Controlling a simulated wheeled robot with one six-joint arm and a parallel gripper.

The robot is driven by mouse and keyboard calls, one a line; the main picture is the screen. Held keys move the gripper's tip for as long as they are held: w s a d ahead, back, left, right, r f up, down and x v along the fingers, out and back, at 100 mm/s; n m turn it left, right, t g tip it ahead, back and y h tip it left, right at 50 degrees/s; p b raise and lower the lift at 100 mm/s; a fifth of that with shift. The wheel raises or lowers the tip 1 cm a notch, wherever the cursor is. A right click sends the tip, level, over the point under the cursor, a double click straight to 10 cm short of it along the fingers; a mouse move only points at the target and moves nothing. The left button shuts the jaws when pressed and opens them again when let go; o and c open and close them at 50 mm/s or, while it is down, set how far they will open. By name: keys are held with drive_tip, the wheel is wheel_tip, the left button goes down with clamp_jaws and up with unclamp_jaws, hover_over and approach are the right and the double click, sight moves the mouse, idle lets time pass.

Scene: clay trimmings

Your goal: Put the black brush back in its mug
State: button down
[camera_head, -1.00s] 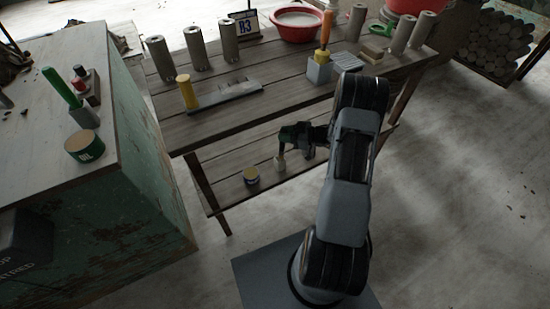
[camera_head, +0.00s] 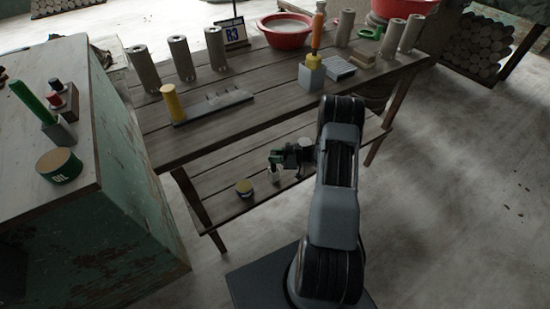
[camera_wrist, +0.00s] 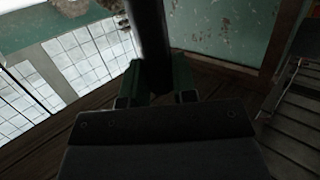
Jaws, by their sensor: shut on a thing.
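My gripper (camera_head: 277,160) is low at the front of the wooden table, over its lower shelf (camera_head: 225,205) in the head view. In the wrist view my gripper (camera_wrist: 158,88) has its green fingers closed around a dark upright shaft, which looks like the black brush (camera_wrist: 149,35). In the head view a small pale piece shows just below the fingers; I cannot tell whether it is the brush's end.
The table top (camera_head: 215,130) above carries a yellow cylinder (camera_head: 170,103), grey cylinders, a red basin (camera_head: 285,38) and an orange-handled tool (camera_head: 317,30) in a grey block. A green cabinet (camera_head: 130,215) with an oil tin (camera_head: 59,166) stands left. Floor at right is clear.

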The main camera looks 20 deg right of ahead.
drive_tip(key=c, duration=0.9)
unclamp_jaws()
drive_tip(key=shift+f, duration=0.15)
drive_tip(key=shift+d, duration=0.1)
drive_tip(key=p+v, duration=0.2)
drive_tip(key=v, duration=1)
drive_tip(key=shift+p, duration=0.35)
